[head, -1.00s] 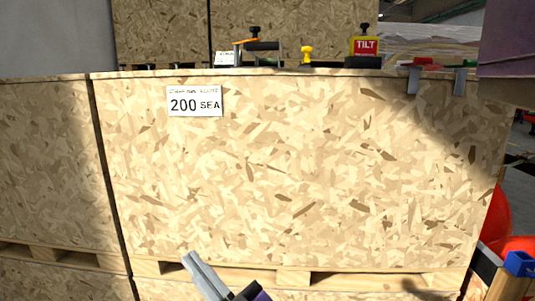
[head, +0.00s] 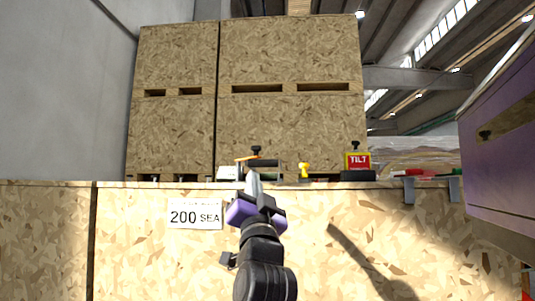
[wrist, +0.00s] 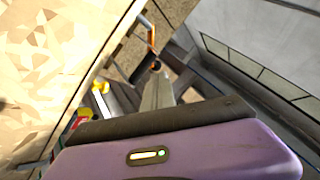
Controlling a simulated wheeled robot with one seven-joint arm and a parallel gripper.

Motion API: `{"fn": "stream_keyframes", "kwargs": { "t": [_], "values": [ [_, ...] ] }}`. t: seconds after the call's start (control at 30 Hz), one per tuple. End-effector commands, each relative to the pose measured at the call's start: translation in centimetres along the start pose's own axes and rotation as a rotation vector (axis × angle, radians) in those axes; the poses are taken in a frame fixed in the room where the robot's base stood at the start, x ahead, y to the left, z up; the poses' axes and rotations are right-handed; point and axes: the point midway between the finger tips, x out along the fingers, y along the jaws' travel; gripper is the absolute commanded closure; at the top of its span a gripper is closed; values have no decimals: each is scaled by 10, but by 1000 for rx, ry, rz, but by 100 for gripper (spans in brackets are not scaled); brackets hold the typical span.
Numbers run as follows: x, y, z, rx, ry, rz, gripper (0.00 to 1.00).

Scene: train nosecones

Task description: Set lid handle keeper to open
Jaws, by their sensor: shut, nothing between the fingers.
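My gripper (head: 254,182) is raised in front of the crate's top edge in the head view, its pale fingers together and pointing up. It overlaps the device with a black handle, black knob and orange bar (head: 262,162) on the crate top; I cannot tell whether they touch. That device also shows beyond the fingers in the wrist view (wrist: 150,34). A small yellow knob-like piece (head: 303,171) stands to its right. I cannot tell which part is the lid handle keeper or how it is set. In the wrist view my shut gripper (wrist: 157,82) holds nothing.
A wooden crate (head: 300,225) with a "200 SEA" label (head: 195,214) stands in front. A red and yellow TILT box (head: 358,160) and clamps (head: 420,174) sit along its top. Taller crates (head: 290,130) stand behind. A purple body (head: 505,150) is at right.

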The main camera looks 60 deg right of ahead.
Motion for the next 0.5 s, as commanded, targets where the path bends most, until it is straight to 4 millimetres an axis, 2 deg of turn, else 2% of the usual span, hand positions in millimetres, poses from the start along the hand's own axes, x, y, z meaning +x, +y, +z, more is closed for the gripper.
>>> {"fn": "stream_keyframes", "kwargs": {
  "t": [0.03,0.2,0.5],
  "values": [
    [14,8,-17,36,11,32,100],
    [49,35,-58,145,8,122,100],
    [92,81,-124,401,-49,249,100]
  ]
}}
